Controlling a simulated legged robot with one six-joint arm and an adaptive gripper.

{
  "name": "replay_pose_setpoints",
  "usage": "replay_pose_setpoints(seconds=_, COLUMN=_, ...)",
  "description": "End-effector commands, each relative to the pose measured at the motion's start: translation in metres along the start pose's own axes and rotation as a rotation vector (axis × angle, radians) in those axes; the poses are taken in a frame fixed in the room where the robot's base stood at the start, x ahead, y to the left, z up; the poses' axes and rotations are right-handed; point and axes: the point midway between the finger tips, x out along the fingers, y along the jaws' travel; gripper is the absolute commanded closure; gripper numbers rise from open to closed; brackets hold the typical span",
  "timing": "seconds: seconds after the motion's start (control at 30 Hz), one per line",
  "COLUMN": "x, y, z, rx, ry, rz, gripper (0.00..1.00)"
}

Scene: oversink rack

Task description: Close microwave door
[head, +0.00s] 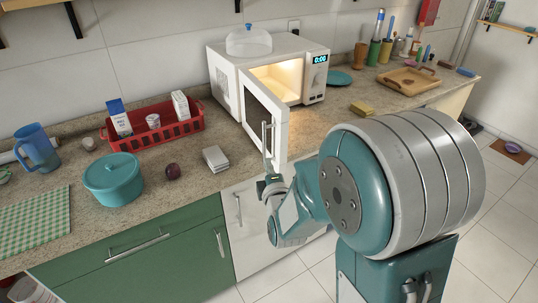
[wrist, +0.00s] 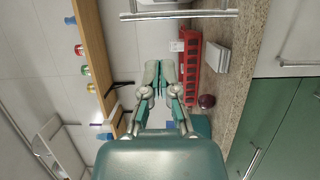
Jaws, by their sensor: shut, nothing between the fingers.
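The white microwave (head: 225,85) stands on the counter with its lit inside showing. Its door (head: 279,130) is swung wide open toward the front of the counter, with a vertical bar handle (head: 267,140) on its face. My gripper (head: 268,183) is low in front of the counter, just below the door's bottom corner; whether it touches the door is hard to tell. In the wrist view my gripper (wrist: 159,88) is shut and empty, and a handle bar (wrist: 180,15), apparently the door's, crosses the top edge, apart from the fingertips.
A glass dome sits on the microwave (head: 249,42). Left of the door are a white box (head: 215,157), a dark round fruit (head: 173,171), a teal pot (head: 113,180) and a red basket (head: 185,129). A yellow sponge (head: 362,109) lies to the right. Cabinets (head: 150,255) front the counter.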

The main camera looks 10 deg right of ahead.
Motion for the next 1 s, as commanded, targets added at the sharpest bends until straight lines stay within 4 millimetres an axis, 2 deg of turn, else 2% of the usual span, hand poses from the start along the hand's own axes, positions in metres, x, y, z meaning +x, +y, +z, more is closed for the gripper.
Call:
replay_pose_setpoints(seconds=0.43, x=0.085, y=-0.001, z=-0.002, rx=0.000, ry=-0.001, rz=0.000, gripper=1.00)
replay_pose_setpoints(seconds=0.6, x=0.090, y=0.000, z=0.025, rx=0.001, ry=-0.004, rz=-0.001, gripper=1.00)
replay_pose_setpoints(seconds=0.7, x=0.092, y=0.000, z=0.034, rx=0.001, ry=-0.002, rz=-0.001, gripper=1.00)
replay_pose_setpoints(seconds=1.0, x=0.093, y=0.000, z=0.037, rx=0.001, ry=0.000, rz=-0.001, gripper=1.00)
